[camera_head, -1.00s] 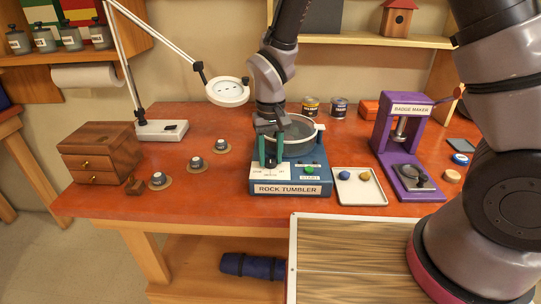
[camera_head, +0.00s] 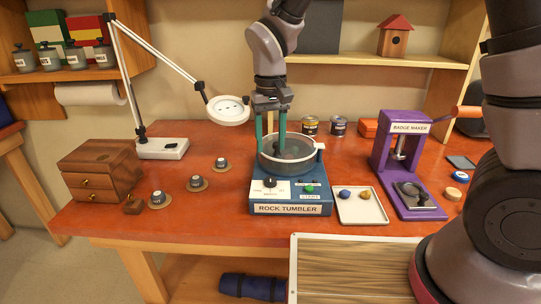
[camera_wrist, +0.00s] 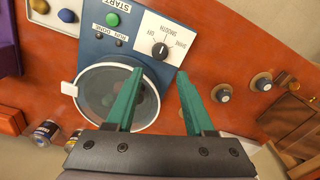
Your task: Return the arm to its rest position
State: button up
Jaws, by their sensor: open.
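My gripper (camera_head: 270,131) hangs above the rock tumbler, its two green fingers pointing down and apart with nothing between them. The fingers also show in the wrist view (camera_wrist: 158,102), in front of the tumbler and the table. The rock tumbler (camera_head: 290,209) is a blue box with a white panel, a black knob (camera_head: 270,182), a green button (camera_head: 309,188) and a round clear-topped drum (camera_head: 286,157). The fingers overlap the drum in the head view; I cannot tell the exact gap. The knob and dial (camera_wrist: 160,50) show clearly in the wrist view.
A white tray (camera_head: 360,211) with two stones and a purple badge maker (camera_head: 393,165) stand right of the tumbler. A magnifier lamp (camera_head: 228,109) reaches in from the left. Several small knobbed discs and a wooden drawer box (camera_head: 100,174) are at left. A shelf (camera_head: 375,61) is behind.

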jog(key=shift+r, duration=0.35)
jog(key=w+d+r+m+t+y, duration=0.1)
jog(key=w+d+r+m+y, duration=0.15)
jog(key=d+r, duration=0.65)
jog(key=s+d+r+m+t, duration=0.3)
jog(key=d+r, duration=0.3)
jog(key=d, duration=0.4)
jog(key=s+d+r+m+t, duration=0.3)
jog(key=d+r, duration=0.4)
jog(key=d, duration=0.4)
jog(key=shift+s+d, duration=0.25)
jog(key=shift+s, duration=0.6)
jog(key=shift+h, duration=0.25)
